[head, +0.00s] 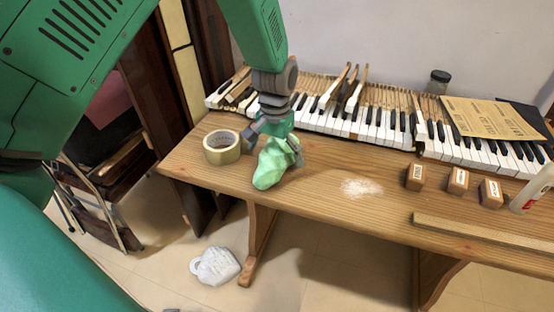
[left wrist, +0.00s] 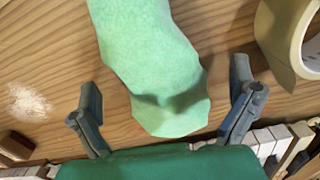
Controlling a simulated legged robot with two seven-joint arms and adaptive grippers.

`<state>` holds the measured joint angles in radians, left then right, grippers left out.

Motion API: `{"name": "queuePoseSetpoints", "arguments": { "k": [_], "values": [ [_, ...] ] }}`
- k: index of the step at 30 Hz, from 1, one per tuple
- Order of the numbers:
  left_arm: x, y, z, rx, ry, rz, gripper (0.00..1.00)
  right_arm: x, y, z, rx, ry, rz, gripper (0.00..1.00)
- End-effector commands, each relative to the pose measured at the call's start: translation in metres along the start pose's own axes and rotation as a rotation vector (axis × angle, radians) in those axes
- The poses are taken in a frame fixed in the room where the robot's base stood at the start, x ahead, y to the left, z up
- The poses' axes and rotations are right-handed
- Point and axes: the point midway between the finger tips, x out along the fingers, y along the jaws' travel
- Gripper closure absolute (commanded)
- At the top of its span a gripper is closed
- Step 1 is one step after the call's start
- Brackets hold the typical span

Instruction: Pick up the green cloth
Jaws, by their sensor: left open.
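The green cloth (head: 270,168) lies crumpled on the wooden table near its front edge. My left gripper (head: 274,146) points down over the cloth's back end, with its fingers open. In the left wrist view, the cloth (left wrist: 155,65) reaches between the two spread fingers of the gripper (left wrist: 163,108), with a gap on each side. I cannot tell how far the fingertips are above the table. My right gripper is not in view.
A tape roll (head: 222,147) stands left of the cloth. Piano keys (head: 375,122) run behind it. White powder (head: 361,187), small wooden blocks (head: 458,181), a wooden strip (head: 480,234) and a white bottle (head: 533,188) are to the right. A white bag-like object (head: 215,267) lies on the floor.

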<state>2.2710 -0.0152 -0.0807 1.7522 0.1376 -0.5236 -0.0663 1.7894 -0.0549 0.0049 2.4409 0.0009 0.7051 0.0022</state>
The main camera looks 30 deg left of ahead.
Motion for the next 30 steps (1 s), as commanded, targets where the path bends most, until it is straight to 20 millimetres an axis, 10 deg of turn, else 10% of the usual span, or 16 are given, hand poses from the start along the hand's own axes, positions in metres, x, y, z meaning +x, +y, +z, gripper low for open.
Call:
{"name": "queuePoseSetpoints", "arguments": {
  "k": [7,12,23,30],
  "values": [
    [0.005,-0.003,0.0,-0.001,0.002,0.003,0.0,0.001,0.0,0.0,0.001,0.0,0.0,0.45],
    [0.006,-0.003,-0.001,-0.002,0.002,0.005,0.52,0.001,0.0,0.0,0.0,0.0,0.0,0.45],
    [0.001,-0.002,-0.001,-0.001,0.001,0.002,0.52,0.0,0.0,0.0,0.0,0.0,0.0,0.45],
    [-0.043,-0.002,-0.001,-0.001,0.006,0.003,0.52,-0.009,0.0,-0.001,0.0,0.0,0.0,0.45]
  ]
}}
